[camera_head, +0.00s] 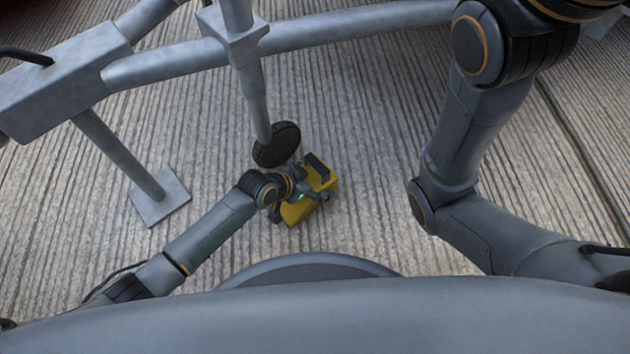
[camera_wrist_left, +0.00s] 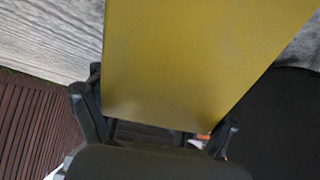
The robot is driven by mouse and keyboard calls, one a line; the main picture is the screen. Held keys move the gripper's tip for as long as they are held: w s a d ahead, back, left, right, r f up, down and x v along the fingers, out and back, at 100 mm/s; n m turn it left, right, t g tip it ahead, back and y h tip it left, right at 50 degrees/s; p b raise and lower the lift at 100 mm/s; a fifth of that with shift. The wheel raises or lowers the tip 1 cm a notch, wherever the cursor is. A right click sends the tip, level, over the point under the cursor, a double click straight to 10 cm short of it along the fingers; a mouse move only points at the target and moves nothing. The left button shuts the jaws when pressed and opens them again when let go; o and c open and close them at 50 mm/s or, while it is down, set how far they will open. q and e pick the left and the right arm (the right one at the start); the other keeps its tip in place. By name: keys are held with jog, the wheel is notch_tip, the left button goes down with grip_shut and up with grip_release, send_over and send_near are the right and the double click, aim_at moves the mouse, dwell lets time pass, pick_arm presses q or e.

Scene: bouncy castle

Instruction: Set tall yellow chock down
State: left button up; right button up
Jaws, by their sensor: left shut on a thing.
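The tall yellow chock (camera_head: 296,212) is in the middle of the head view, low near the ribbed ground. My left gripper (camera_head: 308,190) is shut on it and covers part of it. In the left wrist view the chock (camera_wrist_left: 200,60) is a broad yellow face between the two fingers of the left gripper (camera_wrist_left: 155,128). I cannot tell whether its underside touches the ground. My right arm shows on the right of the head view, but its gripper is out of frame.
A dark wheel (camera_head: 277,145) on a grey metal post stands just behind the chock. Grey trailer bars (camera_head: 330,30) cross above, and a support leg with a flat foot (camera_head: 160,198) stands to the left. The ribbed concrete (camera_head: 370,190) to the chock's right is clear.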

pick_arm(q)
jog(key=shift+r, duration=0.1)
jog(key=o, duration=1.5)
jog(key=shift+f, duration=0.2)
jog(key=shift+o, duration=0.2)
